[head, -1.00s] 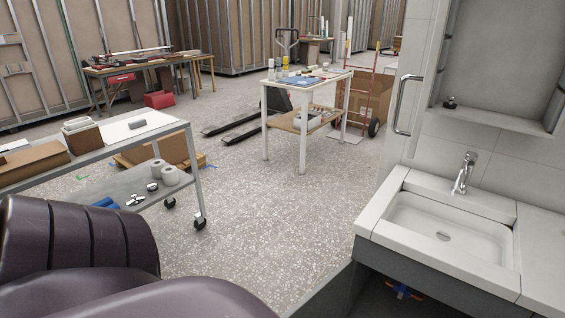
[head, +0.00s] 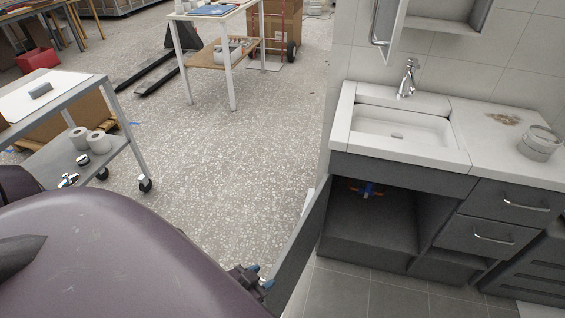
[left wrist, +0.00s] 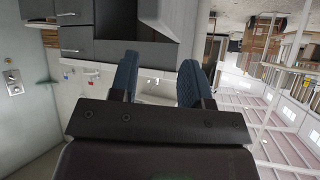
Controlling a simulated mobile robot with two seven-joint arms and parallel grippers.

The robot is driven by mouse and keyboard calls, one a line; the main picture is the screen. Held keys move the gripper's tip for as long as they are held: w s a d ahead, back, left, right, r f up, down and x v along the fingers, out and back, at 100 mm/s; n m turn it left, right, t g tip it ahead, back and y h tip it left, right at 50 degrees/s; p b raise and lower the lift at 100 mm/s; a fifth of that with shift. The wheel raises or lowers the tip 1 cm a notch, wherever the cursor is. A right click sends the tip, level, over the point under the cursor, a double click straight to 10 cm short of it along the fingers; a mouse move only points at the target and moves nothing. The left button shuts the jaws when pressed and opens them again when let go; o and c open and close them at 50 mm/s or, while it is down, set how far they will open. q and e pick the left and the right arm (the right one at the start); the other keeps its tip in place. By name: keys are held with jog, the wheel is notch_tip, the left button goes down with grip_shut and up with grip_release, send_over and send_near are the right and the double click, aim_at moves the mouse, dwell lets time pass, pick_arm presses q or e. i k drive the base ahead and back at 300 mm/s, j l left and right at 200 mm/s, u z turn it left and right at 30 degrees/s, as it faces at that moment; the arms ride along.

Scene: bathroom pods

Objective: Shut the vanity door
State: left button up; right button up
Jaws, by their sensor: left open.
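The vanity (head: 400,180) is a dark grey cabinet under a white sink (head: 400,130). Its door (head: 303,243) stands open at the left, swung out toward me, leaving the compartment (head: 370,215) under the sink exposed. My left gripper (head: 260,277) is low in the head view, beside the door's outer side near its free edge. I cannot tell whether it touches the door. In the left wrist view its two blue fingers (left wrist: 158,82) are apart with nothing gripped between them. That view shows the vanity drawers (left wrist: 75,35) upside down. My right gripper is not in view.
Two closed drawers (head: 500,218) with bar handles are right of the compartment. A round container (head: 540,143) stands on the counter. A wheeled cart (head: 75,125) and a white table (head: 215,55) stand to the left. The speckled floor between is clear.

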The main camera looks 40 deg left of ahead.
aim_at(287, 271)
jog(key=k+j, duration=0.15)
jog(key=j, duration=0.25)
jog(key=k+j+z, duration=0.1)
jog(key=j, duration=0.25)
jog(key=k+j, duration=0.1)
jog(key=j, duration=0.4)
jog(key=j+z, duration=0.1)
jog(key=j, duration=0.45)
jog(key=k+l, duration=0.25)
jog(key=k+l+z, duration=0.1)
jog(key=k+l, duration=0.15)
jog(key=l, duration=0.15)
